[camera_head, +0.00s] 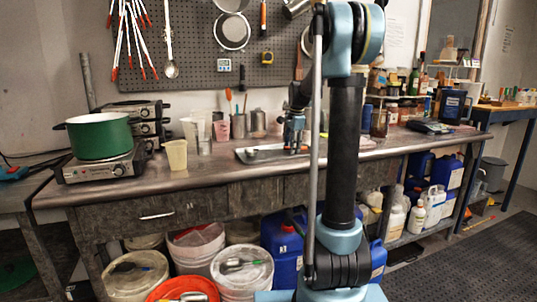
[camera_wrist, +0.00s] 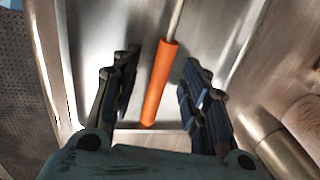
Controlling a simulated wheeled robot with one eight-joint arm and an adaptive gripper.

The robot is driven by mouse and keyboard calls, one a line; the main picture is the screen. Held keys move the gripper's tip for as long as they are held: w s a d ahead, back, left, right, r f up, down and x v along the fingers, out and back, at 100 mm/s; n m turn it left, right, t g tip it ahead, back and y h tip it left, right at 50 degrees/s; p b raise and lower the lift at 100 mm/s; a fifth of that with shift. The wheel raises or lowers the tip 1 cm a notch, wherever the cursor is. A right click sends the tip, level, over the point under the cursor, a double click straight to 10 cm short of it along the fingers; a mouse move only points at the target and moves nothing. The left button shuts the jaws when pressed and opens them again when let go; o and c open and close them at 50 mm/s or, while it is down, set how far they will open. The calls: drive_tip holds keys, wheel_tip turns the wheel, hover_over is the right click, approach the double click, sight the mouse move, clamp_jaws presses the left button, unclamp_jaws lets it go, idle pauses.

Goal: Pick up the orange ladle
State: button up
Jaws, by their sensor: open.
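An orange handle on a thin metal shaft, which looks like the orange ladle (camera_wrist: 160,84), lies in a shiny metal tray (camera_wrist: 225,30) in the wrist view. Its shaft runs out of the top of the picture, so its bowl is not visible. My gripper (camera_wrist: 158,60) is open, with one finger on each side of the handle and a gap on both sides. In the head view my gripper (camera_head: 294,146) points down over the tray (camera_head: 248,158) on the workbench. The ladle is too small or hidden to make out there.
A green pot (camera_head: 99,136) stands on a hot plate (camera_head: 103,167) at the left of the bench. Beakers and a cream jug (camera_head: 176,155) stand left of the tray, and metal cups (camera_head: 257,121) behind it. Bottles and a dark jug (camera_head: 452,105) are at the right.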

drive_tip(key=shift+f, duration=0.1)
clamp_jaws()
idle(0.3)
